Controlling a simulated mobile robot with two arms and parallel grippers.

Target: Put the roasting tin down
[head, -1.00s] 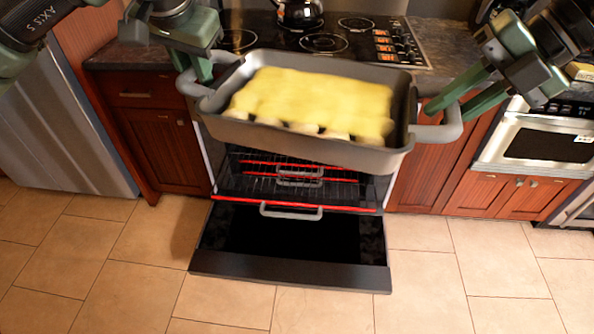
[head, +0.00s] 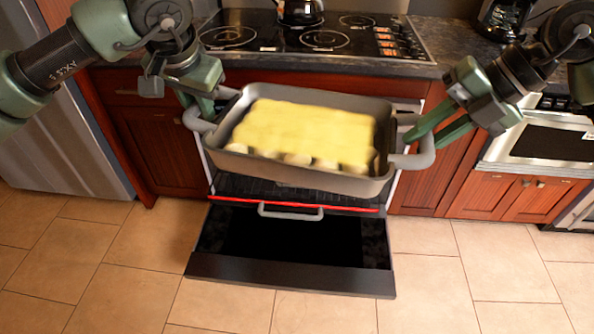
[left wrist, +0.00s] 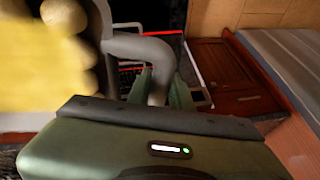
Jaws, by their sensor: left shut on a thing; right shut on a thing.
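The grey roasting tin (head: 330,184) holds a yellow food (head: 305,130) with rounded pale pieces along its near edge. It hangs in the air in front of the stove, above the open oven door. My left gripper (head: 200,122) is shut on the tin's left handle. In the left wrist view that grey handle (left wrist: 138,45) passes between the green fingers (left wrist: 158,90). My right gripper (head: 408,138) is shut on the right handle. The tin looks roughly level. It hides much of the oven's inside.
The oven door (head: 290,274) is folded down over the tiled floor. An oven rack with a red front bar (head: 345,208) and a grey handle (head: 290,214) shows below the tin. The cooktop (head: 270,38) behind carries a kettle (head: 299,10). A microwave (head: 545,140) stands at right.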

